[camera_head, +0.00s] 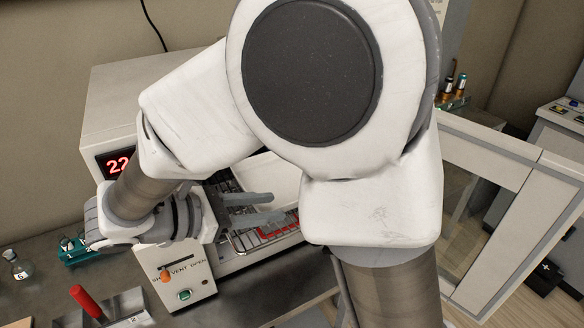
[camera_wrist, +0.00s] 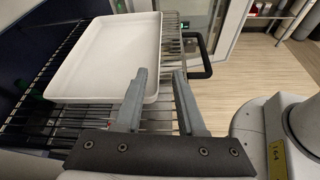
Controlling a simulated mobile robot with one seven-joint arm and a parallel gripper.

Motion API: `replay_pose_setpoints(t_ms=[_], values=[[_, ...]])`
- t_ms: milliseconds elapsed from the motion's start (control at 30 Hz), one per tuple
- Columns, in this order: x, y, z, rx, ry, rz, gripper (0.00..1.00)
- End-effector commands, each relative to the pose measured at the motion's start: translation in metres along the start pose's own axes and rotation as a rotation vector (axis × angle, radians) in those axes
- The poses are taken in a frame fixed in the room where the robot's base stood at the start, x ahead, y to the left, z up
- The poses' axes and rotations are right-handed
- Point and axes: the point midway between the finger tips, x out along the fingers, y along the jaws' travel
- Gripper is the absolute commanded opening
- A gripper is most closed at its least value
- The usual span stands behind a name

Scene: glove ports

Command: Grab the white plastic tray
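The white plastic tray (camera_wrist: 108,58) lies on a wire rack (camera_wrist: 75,118) in the wrist view. In the head view only part of the tray (camera_head: 272,178) shows, with my arm hiding the rest. I cannot tell whether a finger touches the tray. In the head view my gripper (camera_head: 280,207) is at the oven opening, in front of the tray.
The oven (camera_head: 110,85) has a red display and a control panel (camera_head: 185,275) below. A black handle (camera_wrist: 203,58) is right of the rack. A flask (camera_head: 18,266), a teal rack (camera_head: 75,250) and a red-handled item (camera_head: 88,300) stand at lower left.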

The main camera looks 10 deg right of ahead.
Motion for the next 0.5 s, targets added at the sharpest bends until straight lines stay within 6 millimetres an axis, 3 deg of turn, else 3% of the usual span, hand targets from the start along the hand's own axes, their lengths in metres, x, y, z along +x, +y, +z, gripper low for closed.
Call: replay_pose_setpoints(t_ms=[167, 500], values=[[0.011, 0.0, 0.002, 0.001, -0.001, 0.0, 0.39], [0.055, 0.001, 0.004, 0.0, 0.0, -0.001, 0.39]])
